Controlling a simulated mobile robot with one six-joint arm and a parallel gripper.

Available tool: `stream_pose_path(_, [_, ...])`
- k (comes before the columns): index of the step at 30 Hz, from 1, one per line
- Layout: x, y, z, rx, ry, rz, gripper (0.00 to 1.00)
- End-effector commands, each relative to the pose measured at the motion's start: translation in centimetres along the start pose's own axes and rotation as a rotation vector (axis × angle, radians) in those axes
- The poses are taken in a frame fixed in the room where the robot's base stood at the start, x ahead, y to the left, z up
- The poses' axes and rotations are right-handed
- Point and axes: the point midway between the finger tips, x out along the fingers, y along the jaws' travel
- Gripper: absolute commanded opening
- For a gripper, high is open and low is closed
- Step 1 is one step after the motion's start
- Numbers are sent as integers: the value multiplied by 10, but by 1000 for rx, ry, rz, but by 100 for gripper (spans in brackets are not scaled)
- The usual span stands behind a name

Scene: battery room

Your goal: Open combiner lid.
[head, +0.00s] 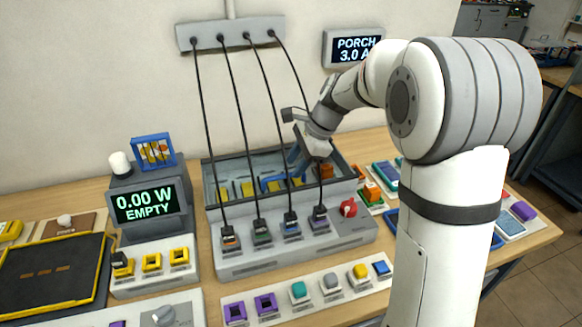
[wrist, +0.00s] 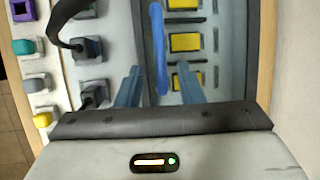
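The combiner (head: 290,250) is a grey case on the bench, with cables plugged along its front and a red knob (head: 348,207) at its right. Behind the plugs is a dark-rimmed compartment with yellow blocks showing in it. Its lid appears to be clear and lying flat. A blue bar handle (head: 273,182) runs across it and also shows in the wrist view (wrist: 159,45). My gripper (head: 297,160) is over the compartment's right part. In the wrist view its two blue-grey fingers (wrist: 158,75) are apart, with the handle between them. I cannot tell whether they touch it.
Black cables (head: 232,125) hang from a wall strip (head: 230,33) to the combiner's front, left of my arm. A meter reading 0.00 W EMPTY (head: 146,203) stands to the left. A strip of coloured plugs (head: 310,293) lies in front. Coloured parts crowd the right.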

Motion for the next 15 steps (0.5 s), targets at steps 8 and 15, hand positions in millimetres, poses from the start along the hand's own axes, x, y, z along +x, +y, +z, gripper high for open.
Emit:
stream_pose_path(8, [25,0,0,0,1,0,34])
stream_pose_path(15, [27,0,-1,0,1,0,34])
